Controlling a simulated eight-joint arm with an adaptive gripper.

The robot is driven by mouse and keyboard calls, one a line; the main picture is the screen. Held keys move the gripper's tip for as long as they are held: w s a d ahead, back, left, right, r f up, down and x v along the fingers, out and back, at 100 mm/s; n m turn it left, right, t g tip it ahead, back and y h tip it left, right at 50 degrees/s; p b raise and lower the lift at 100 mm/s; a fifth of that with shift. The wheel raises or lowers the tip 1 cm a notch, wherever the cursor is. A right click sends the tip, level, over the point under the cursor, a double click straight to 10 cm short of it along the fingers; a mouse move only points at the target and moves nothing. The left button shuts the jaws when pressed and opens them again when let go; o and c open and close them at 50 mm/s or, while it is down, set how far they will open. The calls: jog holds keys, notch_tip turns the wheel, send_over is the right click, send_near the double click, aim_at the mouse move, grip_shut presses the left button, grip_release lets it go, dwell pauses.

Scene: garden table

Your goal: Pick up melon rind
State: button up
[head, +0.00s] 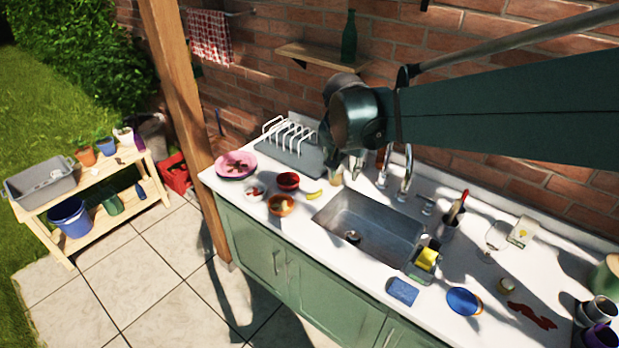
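A small yellow-green crescent (314,195), which looks like the melon rind, lies on the white counter. It is just left of the sink and right of the red bowl. My gripper (334,168) hangs from the end of my green arm, above the back of the counter between the dish rack and the tap. It appears above and behind the crescent, apart from it. Its fingers are small and dark here, partly hidden by my wrist, so I cannot see whether they are open or shut.
A red bowl (287,181), an orange bowl (281,205) and pink plates (236,164) stand left of the crescent. The dish rack (290,148) is behind. The sink (368,228) and tap (407,175) are to the right.

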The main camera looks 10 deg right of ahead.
jog(key=w+a+f+m+g+h, duration=0.1)
jog(key=w+a+f+m, duration=0.25)
jog(key=w+f, duration=0.65)
jog(key=m+g+h+b, duration=0.1)
jog(key=m, duration=0.2)
send_near(316, 192)
jog(key=shift+w+f, duration=0.1)
jog(key=shift+f, duration=0.3)
jog(key=shift+x, duration=1.3)
jog(key=shift+x, duration=2.6)
jog(key=c, duration=0.9)
